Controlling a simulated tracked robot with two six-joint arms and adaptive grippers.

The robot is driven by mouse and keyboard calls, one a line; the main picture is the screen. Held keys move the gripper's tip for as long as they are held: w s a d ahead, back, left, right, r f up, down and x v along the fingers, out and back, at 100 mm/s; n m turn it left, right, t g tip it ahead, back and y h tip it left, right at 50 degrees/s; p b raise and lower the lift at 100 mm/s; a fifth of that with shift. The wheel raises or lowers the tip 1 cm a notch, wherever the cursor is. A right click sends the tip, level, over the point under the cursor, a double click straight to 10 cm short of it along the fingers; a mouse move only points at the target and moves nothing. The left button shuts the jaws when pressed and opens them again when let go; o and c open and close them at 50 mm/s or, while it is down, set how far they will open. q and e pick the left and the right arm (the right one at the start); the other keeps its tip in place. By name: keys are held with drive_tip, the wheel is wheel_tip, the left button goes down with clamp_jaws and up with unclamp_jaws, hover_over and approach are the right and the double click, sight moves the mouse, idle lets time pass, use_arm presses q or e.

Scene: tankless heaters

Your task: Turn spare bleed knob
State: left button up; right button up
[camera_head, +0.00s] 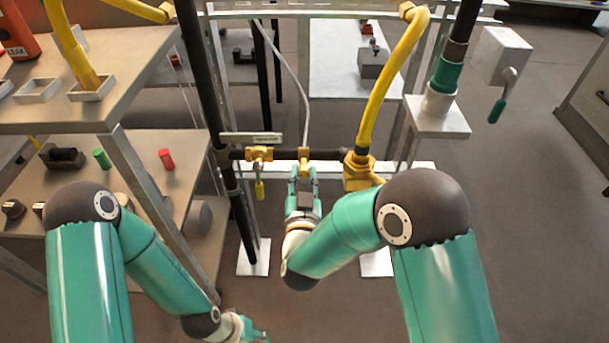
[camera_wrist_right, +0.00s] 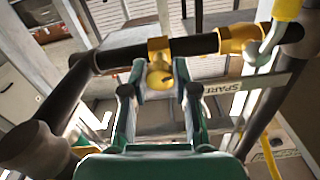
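A small brass bleed knob (camera_wrist_right: 160,76) sits on a brass fitting on the dark horizontal pipe (camera_wrist_right: 198,45). In the right wrist view it lies between the two fingertips of my right gripper (camera_wrist_right: 160,88), with a gap seen on each side. The fingers are spread. In the head view my right gripper (camera_head: 303,178) points up at the brass fitting (camera_head: 304,155) on the pipe and hides the knob's front. My left gripper (camera_head: 258,336) is low at the bottom edge, partly cut off; its fingers cannot be made out.
A large brass fitting (camera_head: 358,168) with a yellow hose (camera_head: 390,75) is to the right. A black vertical pipe (camera_head: 207,90) and a bench (camera_head: 130,60) are left.

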clamp_jaws()
drive_tip(key=shift+f+b, duration=0.15)
drive_tip(key=shift+b, duration=0.3)
drive_tip(key=shift+m+b, duration=0.5)
drive_tip(key=shift+m, duration=0.1)
drive_tip(key=o, duration=0.7)
unclamp_jaws()
drive_tip(key=shift+c, duration=0.2)
drive_tip(key=s, duration=0.7)
drive_tip(key=shift+s, duration=0.3)
